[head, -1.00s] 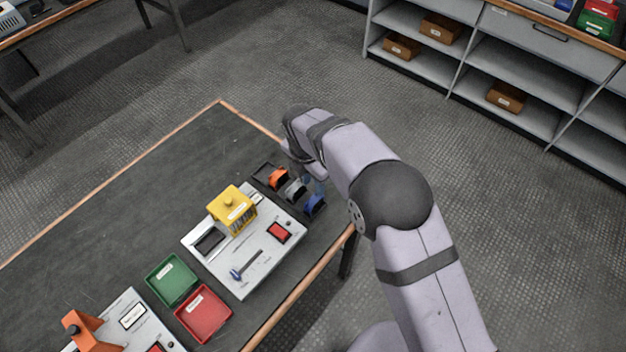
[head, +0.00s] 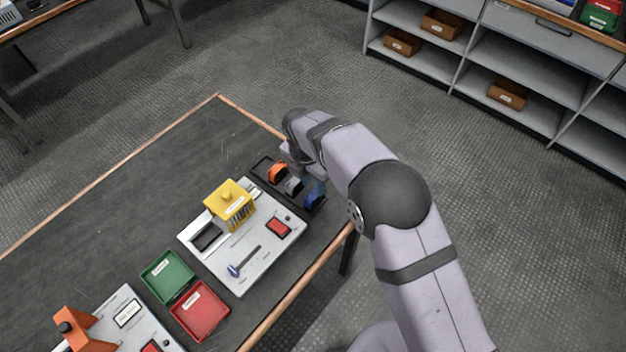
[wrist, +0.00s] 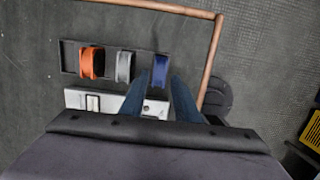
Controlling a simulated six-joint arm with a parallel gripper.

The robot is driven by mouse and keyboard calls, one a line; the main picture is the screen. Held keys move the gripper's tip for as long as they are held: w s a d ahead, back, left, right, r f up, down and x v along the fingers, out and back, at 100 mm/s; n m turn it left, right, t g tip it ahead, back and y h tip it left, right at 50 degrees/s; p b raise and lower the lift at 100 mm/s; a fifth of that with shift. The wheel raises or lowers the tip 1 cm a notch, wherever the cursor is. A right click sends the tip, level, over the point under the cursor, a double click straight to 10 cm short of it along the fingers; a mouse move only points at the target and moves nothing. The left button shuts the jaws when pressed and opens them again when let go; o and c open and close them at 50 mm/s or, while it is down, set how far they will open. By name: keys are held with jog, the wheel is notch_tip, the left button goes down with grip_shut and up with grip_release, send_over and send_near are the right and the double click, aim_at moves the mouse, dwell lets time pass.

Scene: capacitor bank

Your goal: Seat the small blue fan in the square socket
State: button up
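The small blue fan (head: 314,201) stands at the near right end of a dark tray, beside a grey and an orange part. In the wrist view the blue fan (wrist: 160,68) lies just beyond and between my fingertips. My gripper (wrist: 160,80) is open, with a gap between its two bluish fingers, and nothing is visibly clamped. In the head view my wrist hangs over the tray and partly hides the fingers.
The tray (wrist: 68,57) also holds an orange part (wrist: 91,63) and a grey part (wrist: 123,67). A yellow block (head: 230,205), a red switch (head: 279,227) and a blue-ended lever (head: 244,262) stand on the panel. Green (head: 167,277) and red (head: 200,311) bins sit beside it.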

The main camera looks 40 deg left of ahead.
aim_at(313, 195)
jog(key=shift+f+b, duration=1.25)
jog(key=shift+f, duration=1.5)
grip_shut()
jog(key=shift+r, duration=0.15)
jog(key=shift+r+p, duration=2.85)
jog(key=shift+r, duration=0.55)
jog(key=shift+f+b, duration=0.4)
jog(key=shift+f, duration=0.1)
